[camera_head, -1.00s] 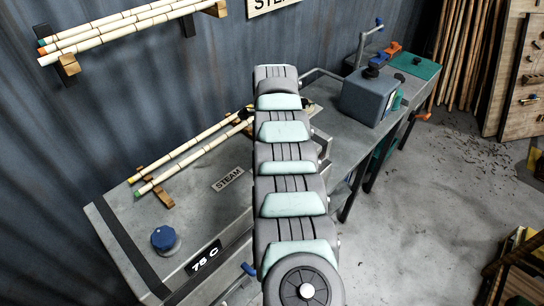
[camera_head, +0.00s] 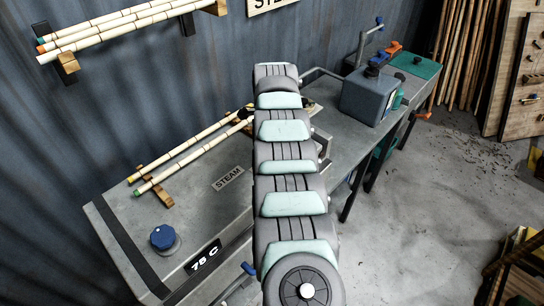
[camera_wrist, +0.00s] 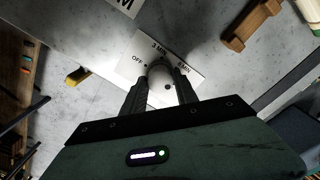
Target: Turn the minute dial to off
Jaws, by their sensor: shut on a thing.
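In the wrist view, a pale plate (camera_wrist: 188,56) carries the labels OFF, 3 MIN and 6 MIN. The round grey minute dial (camera_wrist: 160,80) stands on it, partly covered by my fingers. My gripper (camera_wrist: 160,70) is shut on the dial, with one dark finger on each side. OFF is printed to the left of the dial, 3 MIN above it and 6 MIN to the right. I cannot tell which label the dial points at. In the head view my arm hides the dial and my gripper.
The steam box (camera_head: 215,205) bears a blue knob (camera_head: 163,238), a 75 C display (camera_head: 203,256) and two rattan poles (camera_head: 190,152). A grey boxy device (camera_head: 368,97) stands on the bench at right. More poles (camera_head: 120,26) rest on the wall rack. The floor at right is mostly clear.

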